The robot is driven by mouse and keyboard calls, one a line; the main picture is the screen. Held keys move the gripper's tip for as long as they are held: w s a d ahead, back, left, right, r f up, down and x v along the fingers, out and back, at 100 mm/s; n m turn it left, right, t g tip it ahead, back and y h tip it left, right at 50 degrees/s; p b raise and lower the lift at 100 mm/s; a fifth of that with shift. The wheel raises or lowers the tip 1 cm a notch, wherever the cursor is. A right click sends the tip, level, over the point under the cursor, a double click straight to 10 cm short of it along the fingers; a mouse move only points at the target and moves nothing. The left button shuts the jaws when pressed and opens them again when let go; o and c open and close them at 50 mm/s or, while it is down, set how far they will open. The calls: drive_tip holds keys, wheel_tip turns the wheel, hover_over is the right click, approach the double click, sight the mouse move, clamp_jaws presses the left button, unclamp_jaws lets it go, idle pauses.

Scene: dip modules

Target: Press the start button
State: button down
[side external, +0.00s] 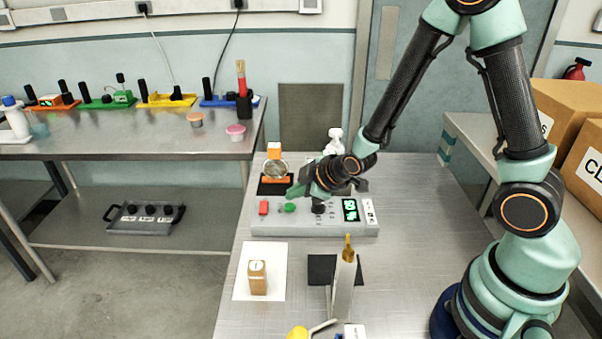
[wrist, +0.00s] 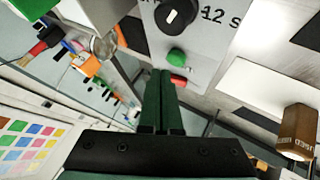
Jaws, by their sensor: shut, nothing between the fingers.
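A grey control box (side external: 310,229) sits on the metal table in the side view. On it are a green button (side external: 288,208), a red button (side external: 264,207), a black knob (side external: 318,206) and a lit display (side external: 350,210). I cannot read a start label. My gripper (side external: 292,192) is shut and empty, its green fingertips just above the green button. The wrist view shows the shut fingers (wrist: 162,75) beside the green button (wrist: 176,57) and red button (wrist: 178,80). I cannot tell whether the tips touch the button.
A brown block (side external: 258,277) stands on a white sheet (side external: 242,285) in front of the box. An upright holder (side external: 344,285) stands near a black square (side external: 321,269). An orange stand with a round glass (side external: 276,170) is behind the box. The right side of the table is clear.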

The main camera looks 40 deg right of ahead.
wheel_tip(320, 180, up, 5)
drive_tip(key=shift+f, duration=0.1)
idle(0.4)
idle(0.9)
drive_tip(key=s+d+r+m+g, duration=0.2)
drive_tip(key=s+r+m, duration=0.6)
drive_tip(key=s+r, duration=0.6)
drive_tip(key=shift+s+d+m+g, duration=0.25)
drive_tip(key=shift+s+m+g, duration=0.15)
drive_tip(key=shift+s+g, duration=0.4)
